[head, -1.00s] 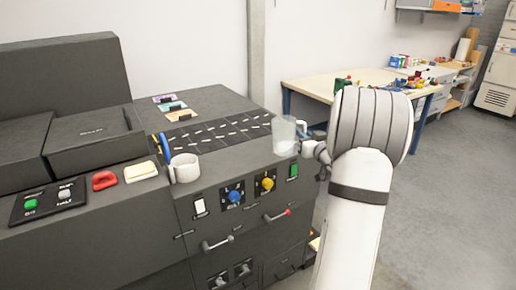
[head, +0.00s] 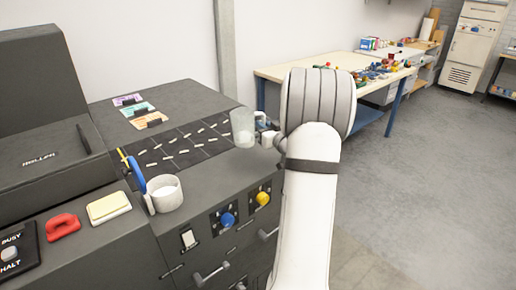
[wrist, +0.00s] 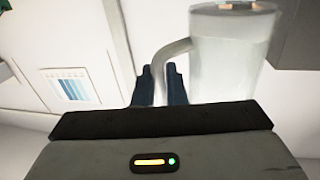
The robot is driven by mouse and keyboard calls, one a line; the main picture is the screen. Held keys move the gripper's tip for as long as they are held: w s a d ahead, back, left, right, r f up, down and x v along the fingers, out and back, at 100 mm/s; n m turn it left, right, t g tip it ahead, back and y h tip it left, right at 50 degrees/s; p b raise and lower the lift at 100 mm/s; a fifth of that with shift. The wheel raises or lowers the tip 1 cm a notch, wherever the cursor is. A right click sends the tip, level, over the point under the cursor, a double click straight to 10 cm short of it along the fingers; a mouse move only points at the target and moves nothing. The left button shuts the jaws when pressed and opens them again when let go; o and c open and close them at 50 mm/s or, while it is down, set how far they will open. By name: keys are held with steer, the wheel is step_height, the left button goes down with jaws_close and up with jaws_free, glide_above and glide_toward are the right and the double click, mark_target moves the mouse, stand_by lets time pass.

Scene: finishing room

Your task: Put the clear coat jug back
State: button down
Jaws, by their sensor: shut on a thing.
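The clear coat jug (head: 242,127) is a translucent, pale jug held upright at the far right edge of the dark machine's top. My gripper (head: 266,136) is to its right and partly hidden by my own arm. In the wrist view, the jug (wrist: 232,58) stands right of the fingers, and its curved handle runs down between the two dark fingertips (wrist: 160,86). My gripper is shut on that handle. I cannot tell whether the jug's base touches the machine top.
A cluttered workbench (head: 300,70) stands behind. Grey floor (head: 430,190) is clear at right.

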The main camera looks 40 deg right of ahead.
steer(key=f, duration=0.3)
steer(key=shift+d+f, duration=0.2)
steer(key=shift+d, duration=0.05)
steer(key=shift+s+f+p, duration=0.2)
steer(key=shift+f+p, duration=0.1)
steer(key=shift+f, duration=1.5)
steer(key=shift+f, duration=0.15)
steer(key=c, duration=1.5)
jaws_free()
